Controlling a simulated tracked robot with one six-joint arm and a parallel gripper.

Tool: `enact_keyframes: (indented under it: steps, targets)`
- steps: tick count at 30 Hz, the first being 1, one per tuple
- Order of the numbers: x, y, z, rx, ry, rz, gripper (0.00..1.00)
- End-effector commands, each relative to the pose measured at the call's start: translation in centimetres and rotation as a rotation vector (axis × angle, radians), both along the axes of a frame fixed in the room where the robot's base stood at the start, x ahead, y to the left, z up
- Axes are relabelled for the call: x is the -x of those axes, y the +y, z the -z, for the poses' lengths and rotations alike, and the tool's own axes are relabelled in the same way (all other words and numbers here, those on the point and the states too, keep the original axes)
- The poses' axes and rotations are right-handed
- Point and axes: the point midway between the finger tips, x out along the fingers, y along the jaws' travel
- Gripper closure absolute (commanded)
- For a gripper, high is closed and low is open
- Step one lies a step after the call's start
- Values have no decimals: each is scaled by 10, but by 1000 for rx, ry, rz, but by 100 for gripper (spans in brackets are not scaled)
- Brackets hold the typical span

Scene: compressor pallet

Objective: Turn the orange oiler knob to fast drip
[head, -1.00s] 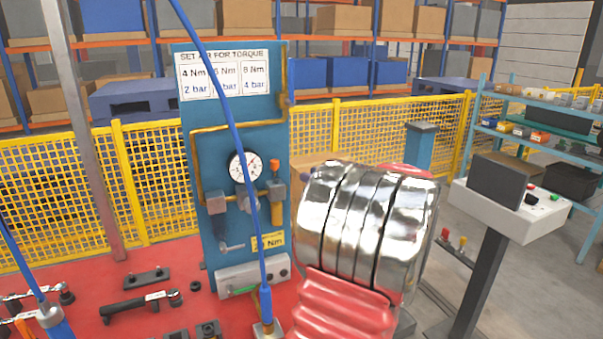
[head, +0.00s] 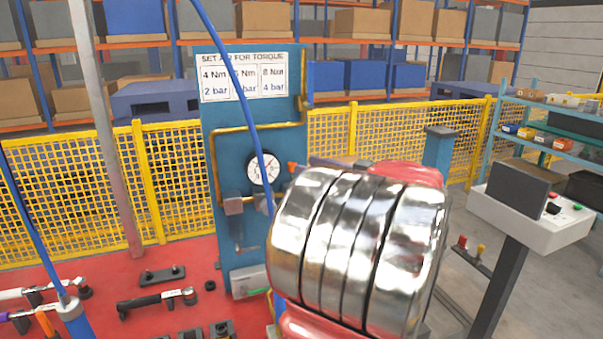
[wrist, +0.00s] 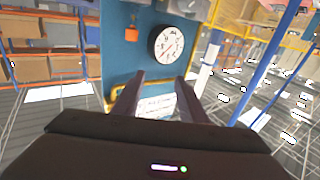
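The orange oiler knob (head: 292,167) shows in the head view just right of the pressure gauge (head: 263,168) on the blue panel (head: 230,115). My arm covers the oiler body below it. In the wrist view the orange knob (wrist: 132,34) is at the upper middle, left of the gauge (wrist: 168,44). My gripper (wrist: 160,78) is open in the wrist view, its two dark fingers apart with nothing between them. The fingertips point toward the panel, lower in that picture than the knob and apart from it. The gripper is hidden behind my arm in the head view.
Brass pipe (head: 215,160) runs along the panel. A blue hose (head: 235,85) hangs in front of it. Tools, including a torque wrench (head: 155,302), lie on the red bench (head: 100,290). A yellow mesh fence (head: 390,135) stands behind. A control console (head: 530,215) stands at right.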

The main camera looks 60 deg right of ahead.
Motion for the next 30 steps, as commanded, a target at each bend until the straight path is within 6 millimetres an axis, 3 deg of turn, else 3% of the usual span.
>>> enact_keyframes:
  steps: [1, 6, 14, 19, 26, 30]
  targets:
    - [-12, 13, -10, 11, -12, 1, 62]
    - [-39, 39, -31, 37, -60, 69, 62]
    - [-52, 63, -35, 38, -114, 266, 62]
    - [-40, 65, -13, -1, -114, 438, 62]
    - [-5, 47, 40, -86, -49, 652, 62]
    - [4, 39, 49, -83, -14, 700, 62]
